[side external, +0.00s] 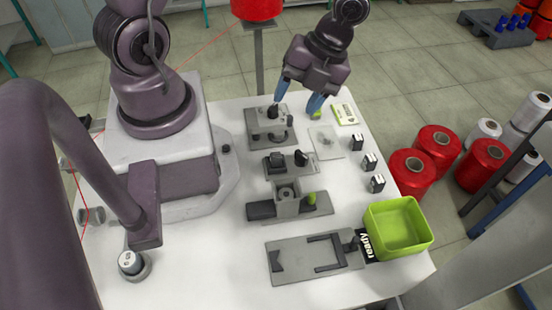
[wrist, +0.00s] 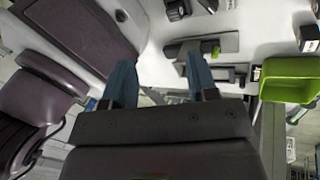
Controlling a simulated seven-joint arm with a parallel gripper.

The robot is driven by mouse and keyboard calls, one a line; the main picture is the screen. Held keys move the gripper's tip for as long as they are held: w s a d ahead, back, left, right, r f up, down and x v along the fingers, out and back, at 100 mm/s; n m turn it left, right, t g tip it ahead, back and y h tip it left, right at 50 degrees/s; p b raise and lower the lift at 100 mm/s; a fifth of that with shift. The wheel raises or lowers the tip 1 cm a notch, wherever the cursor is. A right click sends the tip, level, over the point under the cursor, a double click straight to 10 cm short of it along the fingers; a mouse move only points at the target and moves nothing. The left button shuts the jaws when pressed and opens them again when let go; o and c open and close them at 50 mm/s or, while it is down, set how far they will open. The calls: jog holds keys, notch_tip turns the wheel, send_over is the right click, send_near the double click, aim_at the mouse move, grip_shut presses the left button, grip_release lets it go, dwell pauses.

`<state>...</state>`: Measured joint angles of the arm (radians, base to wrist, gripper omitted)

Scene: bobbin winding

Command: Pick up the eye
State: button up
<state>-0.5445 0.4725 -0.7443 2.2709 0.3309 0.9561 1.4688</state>
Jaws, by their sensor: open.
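My gripper (side external: 295,99) is open, its two blue fingers spread apart above the far end of the white table. In the wrist view my gripper (wrist: 158,65) shows nothing between its fingers. I cannot tell for certain which small part is the eye. A pale flat plate (side external: 326,145) with a small piece on it lies on the table, nearer the camera than the fingers. A grey fixture (side external: 270,134) with a dark knob stands just below the left finger. A small green piece (side external: 316,114) shows by the right fingertip; contact is unclear.
More grey fixtures (side external: 285,207) line the table's middle. Several small black-and-white blocks (side external: 368,162) stand along the right. A green bin (side external: 398,228) sits at the right front edge beside a "ready" label (side external: 365,247). Red spools (side external: 413,172) stand beyond the table.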

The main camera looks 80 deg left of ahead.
jog(key=d+f+m, duration=0.1)
jog(key=d+m, duration=0.1)
jog(key=m, duration=1.3)
send_over(280, 155)
jog(key=w+d, duration=0.1)
jog(key=w, duration=0.1)
notch_tip(280, 155, down, 6)
jog(key=shift+f, duration=0.25)
jog(key=shift+w+a+x, duration=0.1)
jog(key=shift+a+x, duration=0.1)
jog(key=shift+x, duration=1.25)
jog(key=shift+w+a+x, duration=0.15)
jog(key=shift+x, duration=1.3)
grip_shut()
